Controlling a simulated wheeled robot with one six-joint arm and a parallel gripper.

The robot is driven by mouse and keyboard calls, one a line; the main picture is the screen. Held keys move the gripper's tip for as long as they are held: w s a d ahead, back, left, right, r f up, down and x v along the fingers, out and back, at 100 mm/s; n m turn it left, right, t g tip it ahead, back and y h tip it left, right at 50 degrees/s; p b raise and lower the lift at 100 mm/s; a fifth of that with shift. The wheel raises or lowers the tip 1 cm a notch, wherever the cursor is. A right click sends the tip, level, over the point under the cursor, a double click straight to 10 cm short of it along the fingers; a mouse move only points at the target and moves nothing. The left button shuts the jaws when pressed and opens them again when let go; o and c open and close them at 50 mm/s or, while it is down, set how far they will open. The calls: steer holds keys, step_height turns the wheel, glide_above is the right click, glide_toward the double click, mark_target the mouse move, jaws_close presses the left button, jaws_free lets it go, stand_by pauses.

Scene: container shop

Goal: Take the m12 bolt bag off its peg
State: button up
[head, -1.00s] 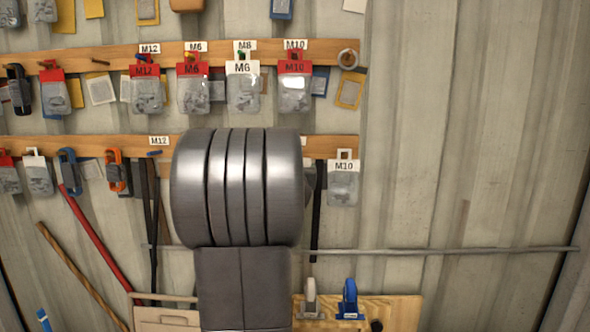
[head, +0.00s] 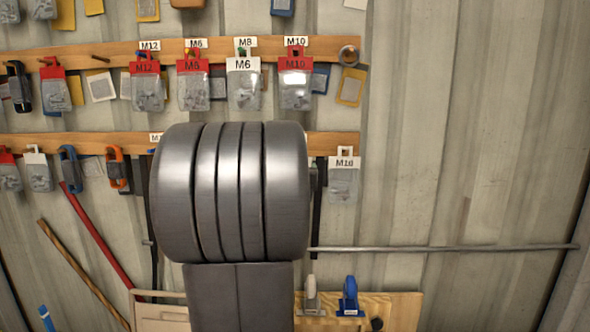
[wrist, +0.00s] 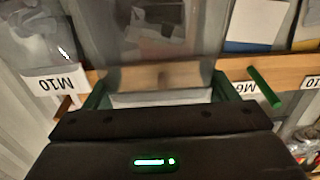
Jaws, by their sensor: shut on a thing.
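My gripper (wrist: 160,94) is shut on a clear bag (wrist: 155,42) with a pale header in the wrist view, which is upside down. The header's print is hidden, so I cannot read its size. The bag is in front of the wooden rail, and I cannot tell whether it still touches a peg. In the head view my arm hides the gripper and this bag. A bag with a red M12 header (head: 146,85) hangs on the upper rail under an M12 label.
A white-headed M10 bag (head: 344,180) hangs at the lower rail's right end; it also shows in the wrist view (wrist: 45,60), left of my gripper. A bare green peg (wrist: 264,88) sticks out to the right. Red M6 (head: 193,84), white M6 (head: 244,84) and red M10 (head: 295,84) bags hang above.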

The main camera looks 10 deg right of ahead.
steer(key=s, duration=0.2)
steer(key=s+a, duration=0.1)
steer(key=s, duration=0.1)
steer(key=shift+s, duration=0.3)
